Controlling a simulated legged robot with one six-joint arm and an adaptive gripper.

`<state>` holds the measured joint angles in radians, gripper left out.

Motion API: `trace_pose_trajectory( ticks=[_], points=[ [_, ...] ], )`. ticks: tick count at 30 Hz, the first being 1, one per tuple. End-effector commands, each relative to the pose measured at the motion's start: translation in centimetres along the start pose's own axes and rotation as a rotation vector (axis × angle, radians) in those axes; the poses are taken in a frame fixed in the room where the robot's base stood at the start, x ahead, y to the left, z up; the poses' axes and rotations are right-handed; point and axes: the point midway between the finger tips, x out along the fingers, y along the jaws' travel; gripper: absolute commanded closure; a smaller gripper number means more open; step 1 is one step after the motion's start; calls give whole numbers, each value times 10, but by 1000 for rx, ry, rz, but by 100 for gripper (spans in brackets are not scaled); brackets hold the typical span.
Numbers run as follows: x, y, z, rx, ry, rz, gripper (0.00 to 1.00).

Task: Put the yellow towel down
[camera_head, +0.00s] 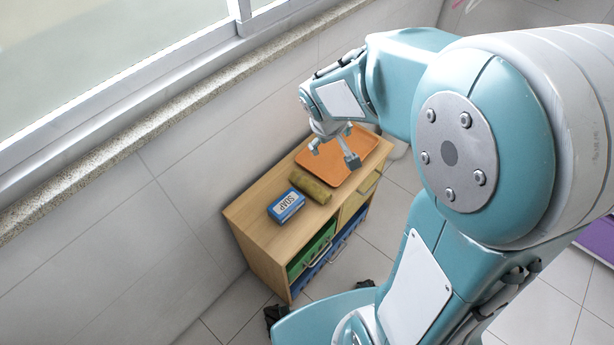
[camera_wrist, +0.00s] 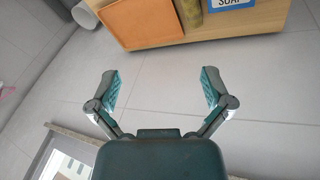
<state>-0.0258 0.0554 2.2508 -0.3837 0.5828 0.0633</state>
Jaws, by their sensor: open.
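The yellow towel (camera_head: 311,185) is a rolled, olive-yellow bundle lying on top of a low wooden cabinet, between a blue soap box and a flat orange item. Part of it also shows at the top edge of the wrist view (camera_wrist: 190,14). My gripper (camera_head: 333,154) is open and empty. In the head view it overlaps the orange item and is apart from the towel.
The wooden cabinet (camera_head: 249,222) has green, blue and yellow drawers. The orange item (camera_head: 318,157) and the blue soap box (camera_head: 286,205) flank the towel. A tiled wall and stone window ledge (camera_head: 150,125) run behind the cabinet.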

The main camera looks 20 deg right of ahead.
Motion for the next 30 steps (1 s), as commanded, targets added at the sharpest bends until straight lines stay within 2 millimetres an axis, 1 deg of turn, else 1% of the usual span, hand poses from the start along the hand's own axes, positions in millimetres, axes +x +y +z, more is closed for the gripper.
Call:
trace_pose_trajectory(
  ticks=[1, 7, 11, 12, 15, 18, 21, 26, 30],
  points=[
    [19, -3, -4, -26, -21, -1, 0],
    [87, -15, -17, -137, -67, -4, 0],
    [135, -28, -18, -210, -95, -18, 0],
    [150, -32, -18, -232, -104, -25, 0],
    [183, -43, -14, -285, -121, -41, 0],
    [208, -52, -9, -323, -132, -56, 0],
    [221, -57, -6, -345, -137, -65, 0],
    [236, -59, -4, -351, -139, -68, 0],
    [259, -60, 0, -350, -141, -69, 0]
  ],
)
